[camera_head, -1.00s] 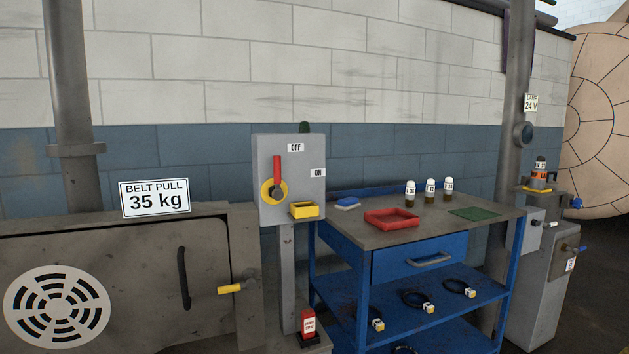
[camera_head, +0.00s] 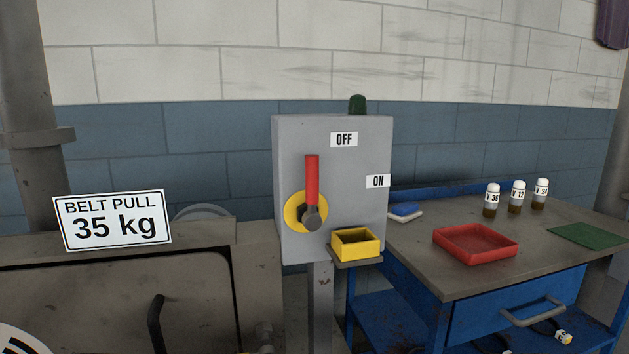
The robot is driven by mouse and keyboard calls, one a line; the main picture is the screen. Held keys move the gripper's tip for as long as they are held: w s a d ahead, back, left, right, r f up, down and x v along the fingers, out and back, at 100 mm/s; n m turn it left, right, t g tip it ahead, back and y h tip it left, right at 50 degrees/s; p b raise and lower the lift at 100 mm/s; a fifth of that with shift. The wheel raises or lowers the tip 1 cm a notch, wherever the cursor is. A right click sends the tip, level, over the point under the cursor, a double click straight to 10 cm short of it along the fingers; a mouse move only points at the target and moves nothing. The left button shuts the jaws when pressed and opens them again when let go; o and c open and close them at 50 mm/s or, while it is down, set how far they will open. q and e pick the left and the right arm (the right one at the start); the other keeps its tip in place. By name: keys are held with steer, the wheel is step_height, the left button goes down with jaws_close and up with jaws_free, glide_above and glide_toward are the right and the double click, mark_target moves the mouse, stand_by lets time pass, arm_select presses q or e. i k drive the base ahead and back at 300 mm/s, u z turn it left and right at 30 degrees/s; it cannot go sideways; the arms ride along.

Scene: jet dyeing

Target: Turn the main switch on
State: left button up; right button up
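The main switch is a grey box (camera_head: 350,230) on a post, with a red handle (camera_head: 312,180) on a yellow round plate (camera_head: 292,212). The handle points straight up, on the side of the OFF label (camera_head: 344,139). The ON label (camera_head: 377,181) is lower, at the box's right edge. A dark green lamp (camera_head: 357,104) sits on top of the box and looks unlit. Neither of my grippers shows in the head view.
A small yellow tray (camera_head: 357,245) juts out at the box's lower right. A blue workbench (camera_head: 420,285) to the right bears a red tray (camera_head: 475,245), several vials and a green mat (camera_head: 590,235). A grey machine with a BELT PULL sign (camera_head: 112,219) stands left.

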mark_target(312, 219)
steer(key=u, duration=0.05)
steer(key=k, duration=1.05)
steer(key=z, duration=0.9)
steer(key=i, duration=0.7)
steer(key=u, duration=0.6)
steer(key=i, duration=0.65)
steer(key=u, duration=0.75)
